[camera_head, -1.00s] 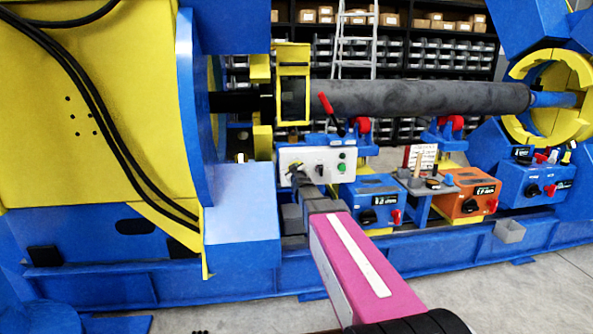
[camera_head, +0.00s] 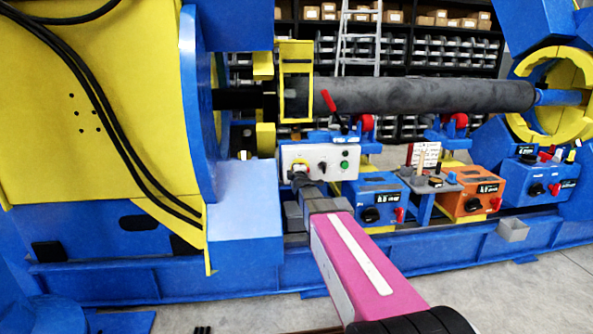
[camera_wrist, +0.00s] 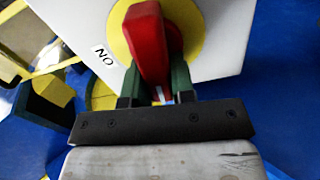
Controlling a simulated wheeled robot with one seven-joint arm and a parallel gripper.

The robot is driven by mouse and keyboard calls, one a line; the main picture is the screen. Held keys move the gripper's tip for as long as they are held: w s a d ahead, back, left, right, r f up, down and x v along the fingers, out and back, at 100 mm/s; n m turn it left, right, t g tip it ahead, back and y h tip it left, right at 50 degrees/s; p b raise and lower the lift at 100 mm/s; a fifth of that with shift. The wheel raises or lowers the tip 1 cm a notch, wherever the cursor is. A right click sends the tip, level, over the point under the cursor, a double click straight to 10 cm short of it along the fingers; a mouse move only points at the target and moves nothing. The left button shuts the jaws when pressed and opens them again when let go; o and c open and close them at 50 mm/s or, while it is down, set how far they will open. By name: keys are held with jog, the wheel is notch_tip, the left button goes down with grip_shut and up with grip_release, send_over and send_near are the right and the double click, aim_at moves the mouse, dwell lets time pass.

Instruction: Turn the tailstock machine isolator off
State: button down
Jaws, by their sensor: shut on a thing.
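A pale control panel (camera_head: 320,160) stands below the long grey shaft, with a green button near its right edge. On its left side is a yellow disc (camera_wrist: 196,30) with a red rotary handle (camera_wrist: 147,45), seen close in the wrist view. My gripper (camera_wrist: 158,88) is shut on the red handle, one dark green finger on each side of it. A small label (camera_wrist: 104,55) on the panel beside the disc reads ON, upside down in this view. In the head view my gripper (camera_head: 298,176) covers most of the handle.
Blue boxes (camera_head: 375,200) and an orange box (camera_head: 470,190) with knobs and red handles stand right of the panel. The long grey shaft (camera_head: 430,95) runs above. A blue block (camera_head: 242,205) stands close on the left. Floor is open in front.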

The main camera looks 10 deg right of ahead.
jog(key=shift+f+n, duration=0.15)
jog(key=shift+n, duration=0.55)
jog(key=c, duration=1)
grip_release()
jog(key=shift+o, duration=0.2)
jog(key=s, duration=1.1)
